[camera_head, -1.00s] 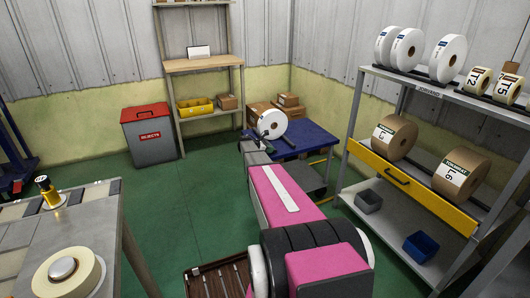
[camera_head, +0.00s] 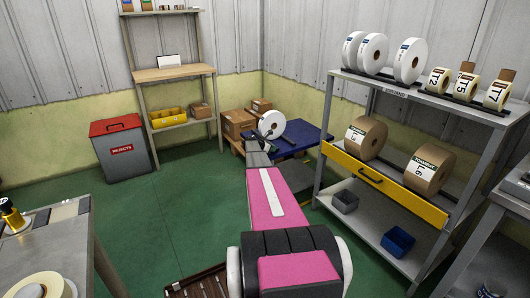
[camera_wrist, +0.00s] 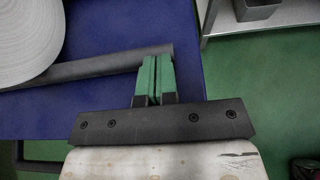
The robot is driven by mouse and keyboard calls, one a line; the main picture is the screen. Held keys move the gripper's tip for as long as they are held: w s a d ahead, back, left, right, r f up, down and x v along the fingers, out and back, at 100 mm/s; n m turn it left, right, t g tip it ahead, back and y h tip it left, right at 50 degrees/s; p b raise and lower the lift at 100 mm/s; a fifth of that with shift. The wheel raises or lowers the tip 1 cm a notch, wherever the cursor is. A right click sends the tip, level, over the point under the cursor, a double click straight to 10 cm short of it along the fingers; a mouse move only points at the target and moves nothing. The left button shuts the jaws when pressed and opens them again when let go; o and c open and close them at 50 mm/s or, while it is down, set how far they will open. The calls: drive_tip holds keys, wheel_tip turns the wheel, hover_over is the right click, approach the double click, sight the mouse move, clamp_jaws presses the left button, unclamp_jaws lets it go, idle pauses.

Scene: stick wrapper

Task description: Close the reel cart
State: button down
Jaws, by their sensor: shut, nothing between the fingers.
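A blue-topped table or cart (camera_head: 308,132) stands beyond my arm in the head view, close to the grey rack's left end. A white reel (camera_head: 271,125) stands on it; in the wrist view part of the reel (camera_wrist: 25,35) shows at upper left, beside a dark grey bar (camera_wrist: 105,66) over the blue top (camera_wrist: 110,22). My gripper (camera_wrist: 155,62) is shut and empty, with its green fingertips at the bar's right end. I cannot tell whether they touch it. In the head view my gripper (camera_head: 267,137) is small and partly hidden by my arm.
A grey rack (camera_head: 395,90) with reels stands at right, with a yellow front panel with a handle (camera_head: 385,187). Cardboard boxes (camera_head: 237,122) stand behind the blue top. A rejects bin (camera_head: 120,150) and a bench (camera_head: 50,235) are at left.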

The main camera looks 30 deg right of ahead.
drive_tip(key=d, duration=1.6)
drive_tip(key=shift+w+d, duration=0.25)
drive_tip(key=shift+w, duration=0.05)
drive_tip(key=v, duration=0.9)
drive_tip(key=f+v, duration=0.1)
drive_tip(key=v, duration=0.4)
drive_tip(key=shift+s+a+f, duration=0.1)
drive_tip(key=shift+a, duration=0.25)
drive_tip(key=s+a+m+y, duration=0.4)
drive_tip(key=s+a+m, duration=0.2)
drive_tip(key=s+a, duration=0.7)
drive_tip(key=s+a+m+y, duration=0.4)
drive_tip(key=s+a, duration=0.9)
drive_tip(key=a, duration=1.1)
drive_tip(key=s+a+m+y, duration=0.4)
drive_tip(key=s+a+m, duration=0.4)
drive_tip(key=s+a, duration=0.5)
drive_tip(key=a+f, duration=0.1)
drive_tip(key=a, duration=0.5)
drive_tip(key=shift+s, duration=0.4)
